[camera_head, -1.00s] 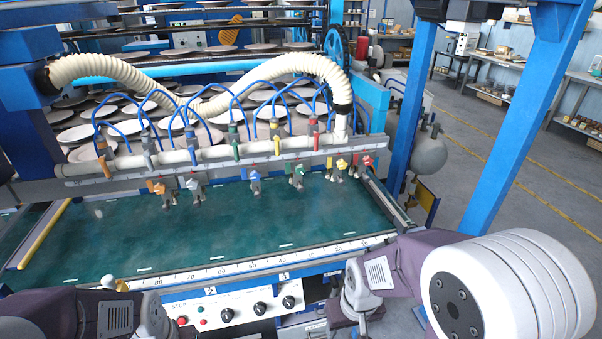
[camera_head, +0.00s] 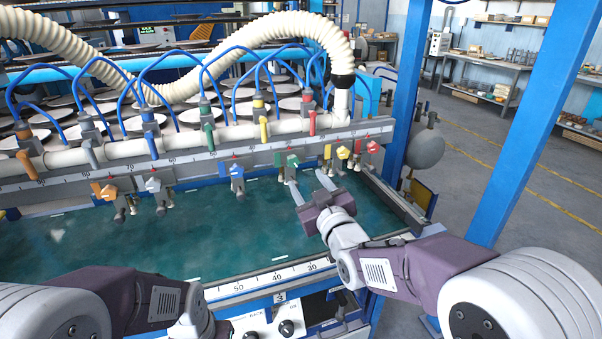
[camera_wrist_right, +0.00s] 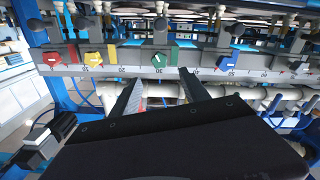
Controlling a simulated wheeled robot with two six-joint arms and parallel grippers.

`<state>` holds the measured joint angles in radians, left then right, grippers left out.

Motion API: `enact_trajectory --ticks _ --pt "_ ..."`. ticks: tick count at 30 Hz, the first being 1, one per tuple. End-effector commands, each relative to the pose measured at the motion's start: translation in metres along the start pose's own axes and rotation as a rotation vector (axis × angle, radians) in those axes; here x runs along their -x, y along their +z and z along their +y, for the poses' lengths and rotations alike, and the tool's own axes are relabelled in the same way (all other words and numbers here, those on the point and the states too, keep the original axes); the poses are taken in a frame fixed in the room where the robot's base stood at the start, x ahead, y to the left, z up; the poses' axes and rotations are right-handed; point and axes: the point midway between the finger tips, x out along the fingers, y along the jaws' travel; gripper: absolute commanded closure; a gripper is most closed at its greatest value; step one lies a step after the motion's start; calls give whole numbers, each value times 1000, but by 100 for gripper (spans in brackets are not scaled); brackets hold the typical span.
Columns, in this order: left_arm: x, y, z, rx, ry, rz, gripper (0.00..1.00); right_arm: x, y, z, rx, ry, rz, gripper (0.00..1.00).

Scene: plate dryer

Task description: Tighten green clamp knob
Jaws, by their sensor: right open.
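The green clamp knob (camera_head: 287,160) sits on the clamp rail, between the blue and yellow knobs. My right gripper (camera_head: 308,183) is open over the green plate bed, just below and in front of the rail, with its fingers pointing toward it. In the right wrist view the green knob (camera_wrist_right: 158,55) shows beyond and between the two open fingers (camera_wrist_right: 160,88). A gap remains between fingertips and knob, and nothing is held. My left arm shows at the bottom of the head view, but its gripper does not.
Close by on the rail are a yellow knob (camera_head: 343,153), a red knob (camera_head: 371,148) and a blue knob (camera_head: 237,172). White (camera_head: 154,186) and orange (camera_head: 105,191) knobs are farther left. A white pipe (camera_head: 180,142) with blue hoses runs above. The green bed (camera_head: 150,245) is clear.

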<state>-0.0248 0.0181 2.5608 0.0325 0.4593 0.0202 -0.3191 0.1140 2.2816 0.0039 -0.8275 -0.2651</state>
Motion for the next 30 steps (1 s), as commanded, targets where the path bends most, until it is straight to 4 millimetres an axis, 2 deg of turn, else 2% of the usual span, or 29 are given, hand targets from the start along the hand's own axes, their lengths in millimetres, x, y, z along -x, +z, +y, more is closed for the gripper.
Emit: enact_trajectory --ticks 13,18,24,26,30 --pt "9 -1 0 0 0 1 100 -78 0 1 -1 1 -4 47" --pt "10 -1 0 0 0 0 100 -89 0 1 -1 1 -3 47" --pt "9 -1 0 0 0 0 100 -89 0 1 -1 1 -3 47" --pt "9 -1 0 0 0 0 100 -89 0 1 -1 1 -3 60" --pt "9 -1 0 0 0 0 100 -89 0 1 -1 1 -3 99"
